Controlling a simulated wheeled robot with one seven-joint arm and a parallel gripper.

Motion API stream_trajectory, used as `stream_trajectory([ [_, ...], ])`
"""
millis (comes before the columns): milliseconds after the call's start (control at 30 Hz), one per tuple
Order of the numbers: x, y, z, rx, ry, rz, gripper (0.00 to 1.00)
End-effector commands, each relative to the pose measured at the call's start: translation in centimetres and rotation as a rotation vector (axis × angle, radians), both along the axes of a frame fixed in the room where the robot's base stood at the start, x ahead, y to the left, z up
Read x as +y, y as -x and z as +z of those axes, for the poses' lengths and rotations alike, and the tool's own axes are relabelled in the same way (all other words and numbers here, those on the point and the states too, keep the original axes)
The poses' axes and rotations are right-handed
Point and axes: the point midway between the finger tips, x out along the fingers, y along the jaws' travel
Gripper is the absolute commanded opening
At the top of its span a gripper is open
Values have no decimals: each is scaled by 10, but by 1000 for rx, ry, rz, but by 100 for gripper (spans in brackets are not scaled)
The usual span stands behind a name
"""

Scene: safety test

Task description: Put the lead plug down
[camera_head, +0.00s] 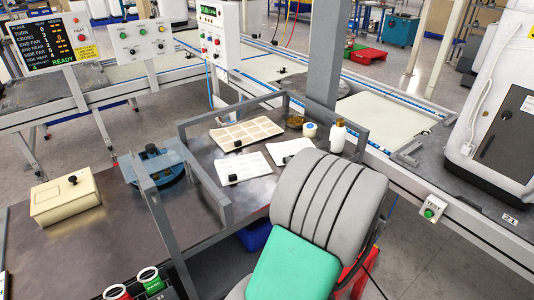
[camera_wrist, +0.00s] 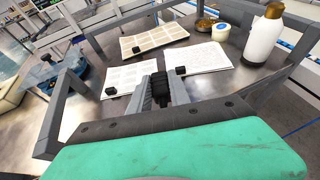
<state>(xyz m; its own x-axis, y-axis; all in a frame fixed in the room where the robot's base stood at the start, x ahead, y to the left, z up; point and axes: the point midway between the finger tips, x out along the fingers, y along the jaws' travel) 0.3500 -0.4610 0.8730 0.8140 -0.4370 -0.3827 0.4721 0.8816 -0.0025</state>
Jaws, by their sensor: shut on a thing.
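My gripper (camera_wrist: 166,92) shows in the wrist view, low over the metal table near the papers. It is shut on a small dark piece (camera_wrist: 160,88), which I take to be the lead plug; the fingers hide much of it. A black block (camera_wrist: 181,74) shows right beside the fingers, at the near edge of the right paper (camera_wrist: 203,57). I cannot tell whether the plug touches the table. In the head view my own arm hides the gripper and the plug.
The table (camera_head: 188,145) has grey rails around it. A printed board (camera_head: 247,133), a white sheet (camera_head: 243,166), a white bottle (camera_head: 338,135), a small jar (camera_head: 309,130) and a brown dish (camera_head: 295,121) stand close by. A blue device (camera_head: 157,165) and a beige box (camera_head: 65,198) are left.

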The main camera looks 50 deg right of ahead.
Motion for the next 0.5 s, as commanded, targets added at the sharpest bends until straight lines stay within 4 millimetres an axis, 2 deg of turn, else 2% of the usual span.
stream_trajectory([
  [267, -45, -64, -39, 0, -3, 6, 0],
  [300, -50, -70, -50, 1, -5, 4, 0],
  [400, -61, -85, -72, 0, -4, 3, 0],
  [500, -69, -95, -85, 0, -3, 3, 0],
])
